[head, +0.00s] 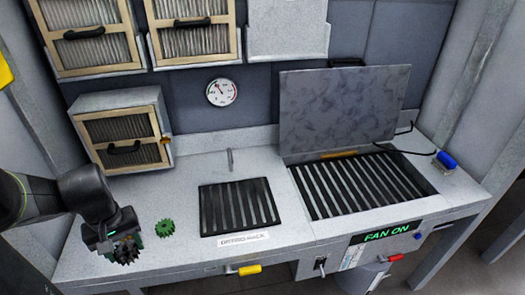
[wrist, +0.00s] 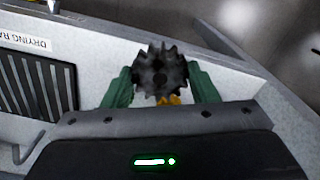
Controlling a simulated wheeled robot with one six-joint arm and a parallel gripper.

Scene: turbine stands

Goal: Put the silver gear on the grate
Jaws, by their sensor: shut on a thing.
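My gripper (head: 122,244) is at the left front of the counter. Its green fingers (wrist: 160,88) are shut on a dark grey, toothed gear (wrist: 160,72), which also shows in the head view (head: 126,253). The gear looks more dark grey than bright silver. A large slatted grate (head: 365,184) is set in the right of the counter, under a raised grey lid (head: 343,107). A smaller dark slatted rack (head: 239,206), labelled as a drying rack, lies left of it and partly shows in the wrist view (wrist: 35,85). The held gear is apart from both.
A green gear (head: 164,228) lies on the counter just right of my gripper. A filter box (head: 122,132) stands at the back left. A lit "FAN ON" sign (head: 387,233) is on the front.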

